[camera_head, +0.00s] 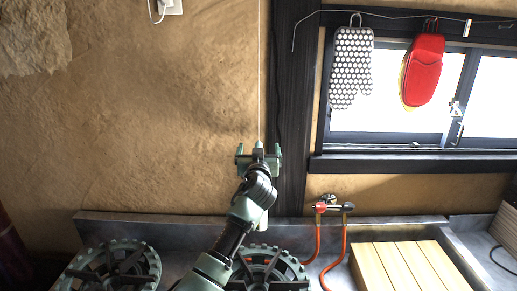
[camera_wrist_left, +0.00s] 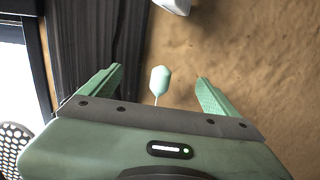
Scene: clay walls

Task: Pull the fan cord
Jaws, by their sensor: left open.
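The fan cord (camera_head: 259,75) is a thin pale line hanging straight down the clay wall from the top of the head view. Its lower end meets my left gripper (camera_head: 258,150) there. In the left wrist view a pale green knob (camera_wrist_left: 160,79) on the cord's end shows between the two green fingers of my left gripper (camera_wrist_left: 160,76). The fingers are open, with a gap on each side of the knob. I cannot tell exactly how deep the knob sits between them. My right gripper is in neither view.
A dark post (camera_head: 292,110) stands just right of the cord. A dotted oven mitt (camera_head: 350,70) and a red mitt (camera_head: 423,70) hang before the window. Below are burners (camera_head: 112,270), a red-hosed gas valve (camera_head: 333,208) and a slatted wooden board (camera_head: 405,268).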

